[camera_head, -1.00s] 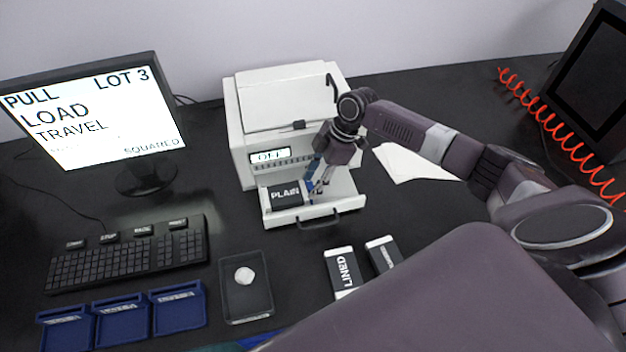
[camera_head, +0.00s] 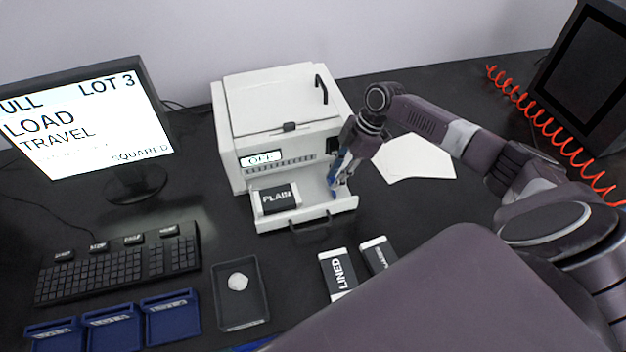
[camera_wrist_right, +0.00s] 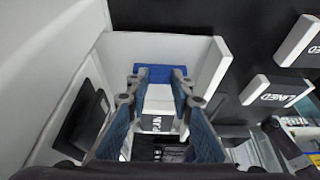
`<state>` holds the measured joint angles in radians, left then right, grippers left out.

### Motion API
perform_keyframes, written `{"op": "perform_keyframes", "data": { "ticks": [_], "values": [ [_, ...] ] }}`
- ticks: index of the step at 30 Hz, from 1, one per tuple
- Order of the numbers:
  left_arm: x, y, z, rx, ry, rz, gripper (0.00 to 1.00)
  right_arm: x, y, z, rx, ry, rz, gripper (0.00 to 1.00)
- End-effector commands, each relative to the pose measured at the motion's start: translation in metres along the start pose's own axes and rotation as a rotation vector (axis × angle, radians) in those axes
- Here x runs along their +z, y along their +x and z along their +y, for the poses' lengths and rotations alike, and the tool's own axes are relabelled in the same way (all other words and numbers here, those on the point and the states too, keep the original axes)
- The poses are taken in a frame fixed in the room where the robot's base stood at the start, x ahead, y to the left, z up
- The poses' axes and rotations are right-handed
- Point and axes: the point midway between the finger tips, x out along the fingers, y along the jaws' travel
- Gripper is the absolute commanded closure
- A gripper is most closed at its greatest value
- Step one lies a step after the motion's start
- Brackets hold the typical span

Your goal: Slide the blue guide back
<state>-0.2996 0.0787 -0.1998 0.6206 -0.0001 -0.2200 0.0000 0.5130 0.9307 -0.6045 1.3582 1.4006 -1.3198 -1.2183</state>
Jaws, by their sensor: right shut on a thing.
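The blue guide (camera_head: 333,194) stands in the open white drawer (camera_head: 308,216) of the printer-like machine, near the drawer's right wall. In the right wrist view the guide (camera_wrist_right: 155,72) is a short blue bar across the fingertips. My right gripper (camera_head: 339,184) reaches down into the drawer and is shut on the guide; its fingers (camera_wrist_right: 156,82) also show in the wrist view and hide part of it. A black and white pack marked PLAIN (camera_head: 276,198) lies in the drawer's left part, with a gap between it and the guide. My left gripper is not in view.
The white machine (camera_head: 240,152) stands behind the drawer, its display reading OFF. Packs, one marked LINED (camera_head: 337,270), lie in front. A dark tray (camera_head: 240,312) with a white lump, blue trays and a keyboard (camera_head: 115,268) are at left. White paper (camera_head: 415,160) lies right.

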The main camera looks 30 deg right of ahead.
Motion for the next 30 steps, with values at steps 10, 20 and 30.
{"op": "perform_keyframes", "data": {
  "ticks": [10,20,30],
  "values": [
    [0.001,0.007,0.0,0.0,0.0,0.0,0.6,0.034,-0.015,0.001,0.002,0.0,0.0,1.0],
    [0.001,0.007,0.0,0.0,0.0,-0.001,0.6,0.034,-0.015,0.001,0.003,0.0,-0.002,0.65],
    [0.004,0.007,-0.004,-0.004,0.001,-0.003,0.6,0.033,-0.015,0.0,0.002,0.0,0.001,0.61]
  ]
}}
